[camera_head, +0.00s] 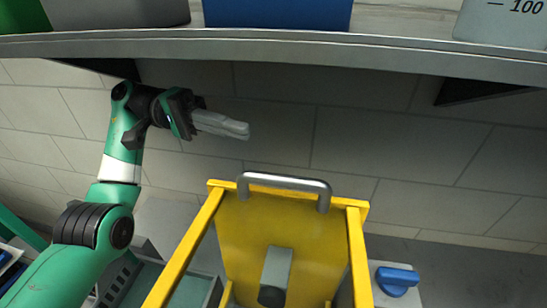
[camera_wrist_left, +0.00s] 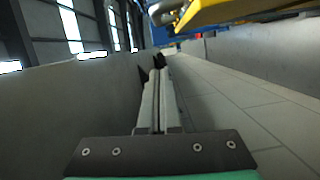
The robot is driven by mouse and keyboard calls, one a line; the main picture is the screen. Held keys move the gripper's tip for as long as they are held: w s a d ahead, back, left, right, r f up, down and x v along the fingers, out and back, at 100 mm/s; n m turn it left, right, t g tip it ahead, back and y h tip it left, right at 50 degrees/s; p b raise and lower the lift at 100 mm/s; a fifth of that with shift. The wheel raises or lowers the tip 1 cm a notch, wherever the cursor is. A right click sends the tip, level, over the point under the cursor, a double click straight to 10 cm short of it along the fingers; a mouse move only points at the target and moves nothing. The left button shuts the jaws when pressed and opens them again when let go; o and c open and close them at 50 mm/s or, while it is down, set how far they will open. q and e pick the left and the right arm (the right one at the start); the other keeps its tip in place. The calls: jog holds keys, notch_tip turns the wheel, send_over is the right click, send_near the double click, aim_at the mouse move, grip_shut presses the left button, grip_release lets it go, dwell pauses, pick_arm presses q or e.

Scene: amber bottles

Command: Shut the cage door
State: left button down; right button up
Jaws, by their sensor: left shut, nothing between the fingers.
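The yellow cage (camera_head: 355,250) stands low in the middle of the head view, with yellow side bars and a yellow panel (camera_head: 250,235). A grey bar handle (camera_head: 285,180) sits at its top edge. I cannot tell whether the panel is the door, nor how far the door stands open. My left gripper (camera_head: 246,130) is shut and empty, above and left of the handle and apart from it. In the left wrist view its closed fingers (camera_wrist_left: 158,64) point away, and a yellow part of the cage (camera_wrist_left: 225,12) shows at the top right. My right gripper is out of view.
A grey shelf edge (camera_head: 280,47) crosses the top, carrying a blue container (camera_head: 277,12), grey containers and a measuring vessel (camera_head: 505,22). A tiled wall (camera_head: 400,140) lies behind. A blue knob (camera_head: 397,277) is right of the cage. Open space lies around the gripper.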

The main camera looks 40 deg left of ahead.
pick_arm(q)
jog(key=s+d, duration=0.2)
jog(key=d, duration=0.7)
jog(key=shift+f+b, duration=0.3)
jog(key=shift+b, duration=0.05)
jog(key=shift+s, duration=0.15)
